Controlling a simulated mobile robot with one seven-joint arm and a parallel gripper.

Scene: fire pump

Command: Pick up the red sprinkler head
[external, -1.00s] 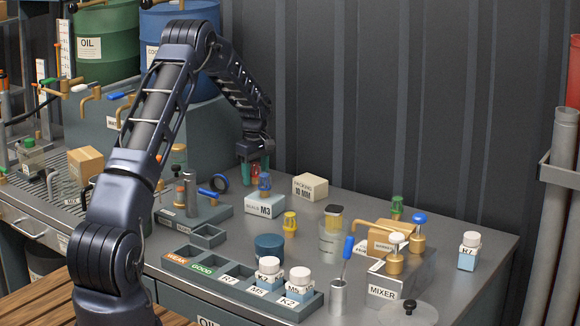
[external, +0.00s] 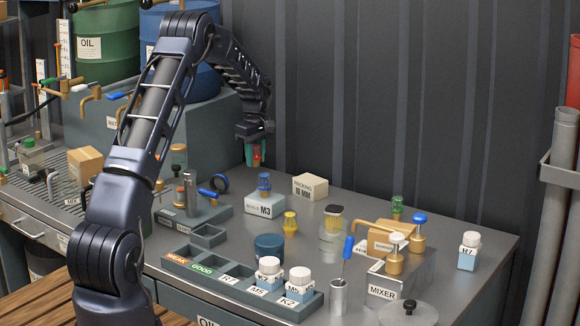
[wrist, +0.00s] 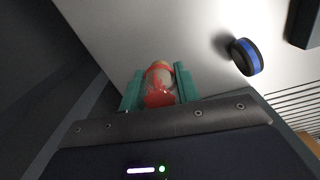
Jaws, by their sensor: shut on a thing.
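The red sprinkler head (wrist: 159,86) is between the two green fingers of my gripper (wrist: 158,90) in the wrist view. In the external view the red sprinkler head (external: 257,158) shows as a small red patch between the fingertips of my gripper (external: 256,155). My gripper is shut on it and holds it above the back left of the grey bench, clear of the top. Its far side is hidden by the fingers.
A blue sprinkler head (external: 264,183) stands on the white M3 box (external: 264,205) just below my gripper. A blue-and-black ring (external: 220,183) lies to the left; it also shows in the wrist view (wrist: 246,57). The PACKING box (external: 310,186) is to the right. The wall is behind.

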